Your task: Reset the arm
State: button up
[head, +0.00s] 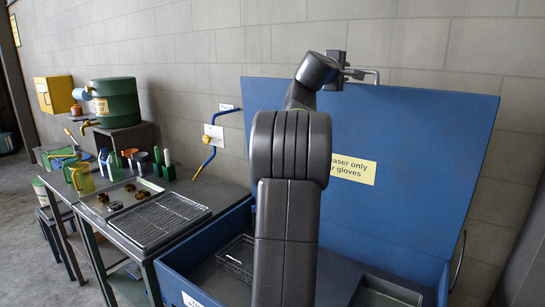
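My arm rises through the middle of the head view, in front of the blue parts washer's raised lid (420,125). Its dark upper links bend toward the top centre. My gripper (358,73) is small and partly hidden at the arm's end, in front of the lid's top edge. Thin grey pieces reach right from its dark block. I cannot tell whether its fingers are open or shut, or whether they hold anything.
The washer's basin (215,275) holds a wire basket (237,258) and a grey tray (385,292). A blue spout (207,160) stands between.

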jog(key=shift+w+d+r+p, duration=0.4)
jog(key=shift+w+d+p, duration=0.25)
jog(key=shift+p, duration=0.6)
jog(key=f+b+v, duration=0.1)
jog(key=b+v, duration=0.4)
jog(key=v, duration=0.8)
jog(key=shift+r, duration=0.3)
